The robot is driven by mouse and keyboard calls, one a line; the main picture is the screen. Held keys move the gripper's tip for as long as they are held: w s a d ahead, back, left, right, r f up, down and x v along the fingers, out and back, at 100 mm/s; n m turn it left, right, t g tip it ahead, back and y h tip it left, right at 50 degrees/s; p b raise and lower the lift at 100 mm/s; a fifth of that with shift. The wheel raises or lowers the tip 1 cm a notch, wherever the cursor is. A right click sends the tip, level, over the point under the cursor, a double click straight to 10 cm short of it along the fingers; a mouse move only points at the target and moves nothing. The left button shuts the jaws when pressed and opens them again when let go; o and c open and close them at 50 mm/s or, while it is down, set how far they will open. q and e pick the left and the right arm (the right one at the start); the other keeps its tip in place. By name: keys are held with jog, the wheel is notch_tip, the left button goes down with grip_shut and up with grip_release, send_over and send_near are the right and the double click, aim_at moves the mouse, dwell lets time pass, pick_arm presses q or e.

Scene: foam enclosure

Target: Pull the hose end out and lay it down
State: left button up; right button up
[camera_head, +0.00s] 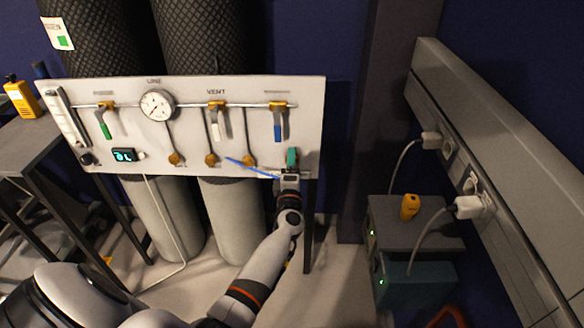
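A thin blue hose (250,167) slants across the lower right of the white panel (130,90). Its left end shows free in front of the panel, near a brass fitting. A green fitting (292,157) stands just above the gripper. The fingers are small and partly hidden, so I cannot tell whether they are closed on the hose. My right gripper is not in view.
The panel carries a gauge (157,104), several valve levers and a small display (126,155). Tall cylinders (165,215) stand behind it. A dark table (40,140) stands at left.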

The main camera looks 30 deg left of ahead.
pick_arm(q)
jog(key=shift+s+d+f, duration=0.1)
jog(key=shift+s+d, duration=0.15)
jog(key=shift+s, duration=0.1)
jog(key=p+v, duration=0.1)
jog(key=v, duration=1)
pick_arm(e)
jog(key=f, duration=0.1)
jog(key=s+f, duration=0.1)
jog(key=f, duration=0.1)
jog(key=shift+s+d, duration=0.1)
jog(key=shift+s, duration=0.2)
pick_arm(q)
jog(key=shift+s, duration=0.1)
